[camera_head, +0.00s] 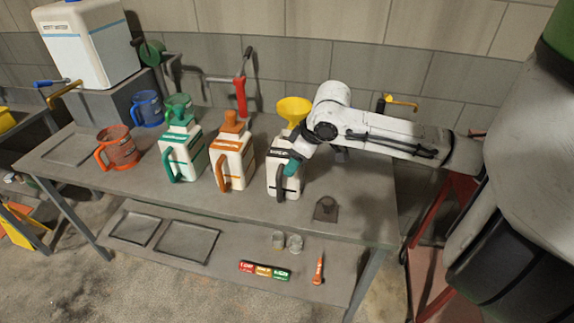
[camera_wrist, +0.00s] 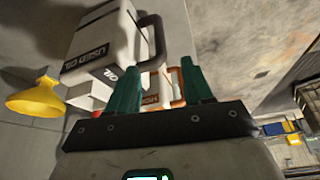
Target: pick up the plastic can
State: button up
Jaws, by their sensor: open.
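A white plastic can with black stripes and a dark handle (camera_head: 282,180) stands upright on the workbench. In the wrist view it shows "USED OIL" lettering (camera_wrist: 100,45). Two similar cans stand to its left, one with an orange handle and cap (camera_head: 234,158) and one with a green handle (camera_head: 183,150). My gripper (camera_head: 292,166) is at the right of the black-striped can and partly covers it. In the wrist view its green fingers (camera_wrist: 160,82) are apart with nothing held between them. The black handle lies just beyond the fingertips; I cannot tell whether they touch.
A yellow funnel (camera_head: 294,107) is behind the black-striped can. Orange (camera_head: 118,150) and blue (camera_head: 148,108) jugs and a large white container (camera_head: 85,45) are at the left. A small dark item (camera_head: 326,209) lies near the bench's front edge. The front strip is mostly clear.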

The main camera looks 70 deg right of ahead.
jog(key=b+x, duration=0.8)
jog(key=x, duration=0.2)
jog(key=shift+f, duration=0.35)
grip_shut()
jog(key=shift+w+d+r, duration=0.1)
jog(key=shift+r, duration=0.05)
dwell(1.1)
